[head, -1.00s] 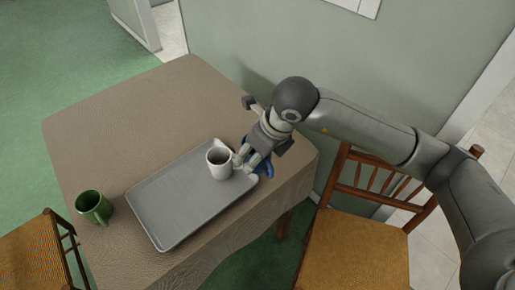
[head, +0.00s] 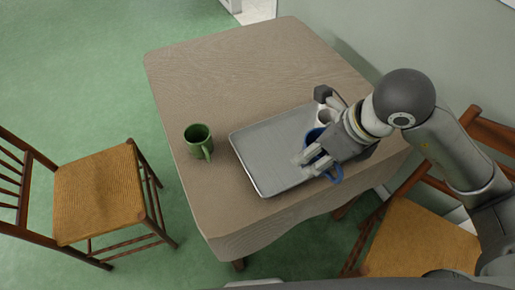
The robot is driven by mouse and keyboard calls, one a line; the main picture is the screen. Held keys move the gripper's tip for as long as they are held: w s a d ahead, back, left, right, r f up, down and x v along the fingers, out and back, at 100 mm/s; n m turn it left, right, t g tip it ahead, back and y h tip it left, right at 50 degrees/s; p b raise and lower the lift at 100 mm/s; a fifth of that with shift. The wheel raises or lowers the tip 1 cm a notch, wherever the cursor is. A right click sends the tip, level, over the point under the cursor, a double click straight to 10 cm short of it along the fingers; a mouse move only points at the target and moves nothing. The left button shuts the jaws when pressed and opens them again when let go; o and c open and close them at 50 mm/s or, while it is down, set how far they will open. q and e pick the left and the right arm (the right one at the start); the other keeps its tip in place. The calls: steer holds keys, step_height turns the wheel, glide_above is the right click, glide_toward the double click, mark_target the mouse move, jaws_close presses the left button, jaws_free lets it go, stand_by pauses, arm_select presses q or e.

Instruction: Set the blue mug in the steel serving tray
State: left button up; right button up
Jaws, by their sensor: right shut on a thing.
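The steel serving tray (head: 262,160) lies flat on the table. The blue mug (head: 313,136) is at the tray's right end, largely covered by my right gripper (head: 312,160). That gripper is shut on the mug, and part of the blue shows below its fingers. I cannot tell whether the mug's base touches the tray or hangs above it. My left gripper is out of view.
A green mug (head: 198,140) stands on the table (head: 235,75) left of the tray. The far left of the table is bare. One wooden chair (head: 98,195) stands at the left, another (head: 420,240) at the right under my arm. A wall runs behind the right side.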

steer(key=shift+s+f, duration=0.1)
steer(key=w+f, duration=0.2)
steer(key=w, duration=0.4)
steer(key=p, duration=0.1)
glide_above(289, 143)
steer(key=s+d, duration=0.1)
steer(key=s, duration=0.1)
step_height(289, 143, down, 7)
steer(key=shift+w+r, duration=0.1)
steer(key=shift+w, duration=0.05)
steer(key=shift+w+f, duration=0.45)
steer(key=shift+f, duration=0.2)
step_height(289, 143, down, 3)
steer(key=shift+r+p, duration=0.1)
steer(key=shift+p, duration=0.4)
steer(key=o, duration=0.7)
steer(key=shift+f, duration=0.2)
steer(key=shift+o, duration=0.8)
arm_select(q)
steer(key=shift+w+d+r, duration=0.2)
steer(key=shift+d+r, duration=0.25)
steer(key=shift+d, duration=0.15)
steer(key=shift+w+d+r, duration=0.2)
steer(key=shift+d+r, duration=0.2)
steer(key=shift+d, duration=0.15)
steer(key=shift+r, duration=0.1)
arm_select(e)
steer(key=shift+r, duration=0.15)
